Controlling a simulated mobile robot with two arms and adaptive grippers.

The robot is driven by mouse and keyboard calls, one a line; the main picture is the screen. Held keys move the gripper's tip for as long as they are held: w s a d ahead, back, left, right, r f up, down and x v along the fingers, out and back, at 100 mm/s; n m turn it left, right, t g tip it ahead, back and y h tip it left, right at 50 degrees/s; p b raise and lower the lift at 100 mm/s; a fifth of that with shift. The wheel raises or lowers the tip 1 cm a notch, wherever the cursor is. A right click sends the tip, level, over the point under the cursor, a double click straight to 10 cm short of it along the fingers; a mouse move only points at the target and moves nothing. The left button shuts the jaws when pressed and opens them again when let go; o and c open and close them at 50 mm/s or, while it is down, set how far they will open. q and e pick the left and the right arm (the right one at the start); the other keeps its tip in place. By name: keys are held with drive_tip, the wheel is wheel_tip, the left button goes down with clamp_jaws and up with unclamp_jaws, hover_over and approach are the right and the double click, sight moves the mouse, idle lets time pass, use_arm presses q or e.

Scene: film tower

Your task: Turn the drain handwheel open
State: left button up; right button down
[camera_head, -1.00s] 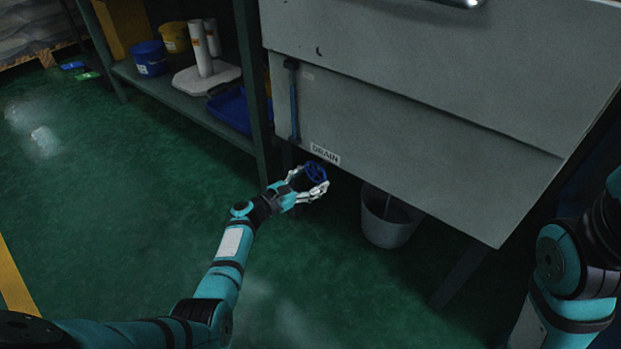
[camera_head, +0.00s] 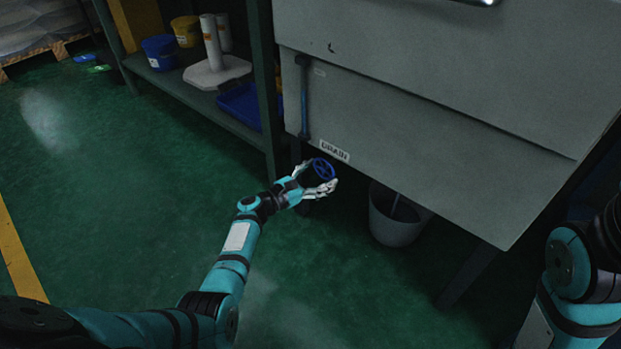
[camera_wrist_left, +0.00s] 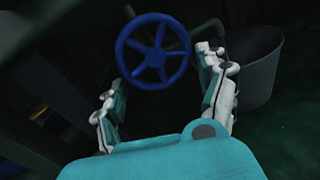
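The blue drain handwheel (camera_head: 323,168) sits below the DRAIN label (camera_head: 335,151) at the lower edge of the grey cabinet. My left gripper (camera_head: 320,177) is open at the wheel, its fingers on either side in the head view. In the left wrist view the spoked handwheel (camera_wrist_left: 153,48) lies just beyond and between the open fingertips of the left gripper (camera_wrist_left: 157,72), with a gap visible at the left. I cannot tell whether the right finger touches the rim. My right arm shows at the right edge of the head view, but its gripper is out of view.
A grey bucket (camera_head: 395,215) stands on the floor under the cabinet (camera_head: 430,120), right of the wheel; it also shows in the left wrist view (camera_wrist_left: 250,65). A shelf with tubs and a blue tray (camera_head: 240,105) stands left. The green floor in front is clear.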

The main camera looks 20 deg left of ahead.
use_arm(q)
drive_tip(key=v, duration=1.1)
drive_tip(key=shift+s+a, duration=0.25)
drive_tip(key=shift+s, duration=0.1)
